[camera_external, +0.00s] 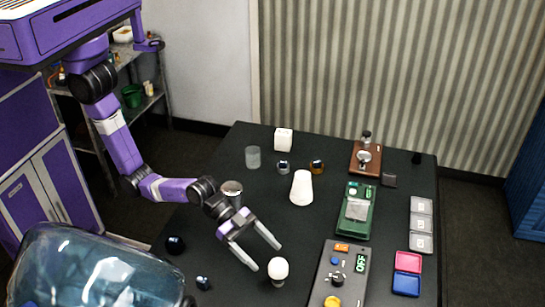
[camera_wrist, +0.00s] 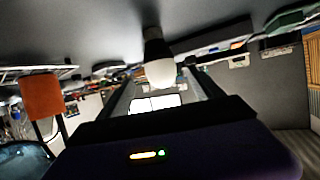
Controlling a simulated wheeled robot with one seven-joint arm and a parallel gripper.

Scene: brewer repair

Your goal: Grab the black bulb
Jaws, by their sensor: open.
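A dark, shiny round object (camera_external: 174,244), which looks like the black bulb, sits on the black table at the left edge. A smaller dark object (camera_external: 203,283) with a bluish glint lies nearer the front; I cannot tell exactly what it is. My gripper (camera_external: 266,257) is open and empty, to the right of both dark objects and low over the table. A white bulb (camera_external: 279,268) with a dark base stands just beyond its fingertips. In the wrist view this white bulb (camera_wrist: 160,72) shows between the fingers. I cannot make out the black bulb in the wrist view.
A metal cup (camera_external: 232,190) stands beside my wrist, and a white cone-shaped vessel (camera_external: 301,188) stands behind the gripper. A grey panel with knobs (camera_external: 338,277) and a green scale (camera_external: 355,212) are to the right. A large glass vessel (camera_external: 90,270) fills the front left.

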